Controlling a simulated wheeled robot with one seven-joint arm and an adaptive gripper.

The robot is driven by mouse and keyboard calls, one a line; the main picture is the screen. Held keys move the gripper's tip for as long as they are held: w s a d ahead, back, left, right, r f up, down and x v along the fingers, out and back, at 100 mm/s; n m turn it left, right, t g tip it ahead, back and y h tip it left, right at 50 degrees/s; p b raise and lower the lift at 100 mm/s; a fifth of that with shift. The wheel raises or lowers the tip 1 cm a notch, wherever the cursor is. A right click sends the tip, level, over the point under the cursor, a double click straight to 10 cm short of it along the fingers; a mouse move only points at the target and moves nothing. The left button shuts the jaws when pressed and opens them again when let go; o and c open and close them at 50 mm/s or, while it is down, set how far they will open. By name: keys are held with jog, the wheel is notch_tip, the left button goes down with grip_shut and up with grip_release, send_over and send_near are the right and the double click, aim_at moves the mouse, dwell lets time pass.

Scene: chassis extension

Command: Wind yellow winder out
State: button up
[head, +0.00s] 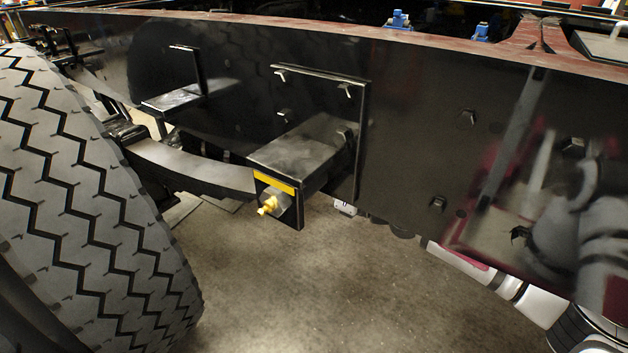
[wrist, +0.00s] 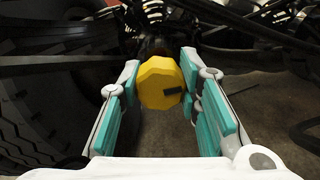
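The yellow winder (wrist: 160,80) is a faceted, many-sided knob with a small dark rectangular mark on its face. In the wrist view it lies between the far ends of my gripper's two teal-padded fingers (wrist: 161,85). The fingers stand on either side of it, wide apart. Its edges come very close to both fingertips, and I cannot tell whether they press on it. My gripper is not visible in the head view. A small yellow fitting (head: 267,206) shows there on a black bracket; I cannot tell whether it belongs to the winder.
The black chassis rail (head: 420,130) runs across the head view, with the bracket (head: 300,150) jutting out. A large tyre (head: 90,200) fills the left. My white arm passes low at right. Dark bars cross above my gripper in the wrist view. Concrete floor (head: 330,290) below is clear.

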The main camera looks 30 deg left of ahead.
jog(key=shift+n, duration=0.3)
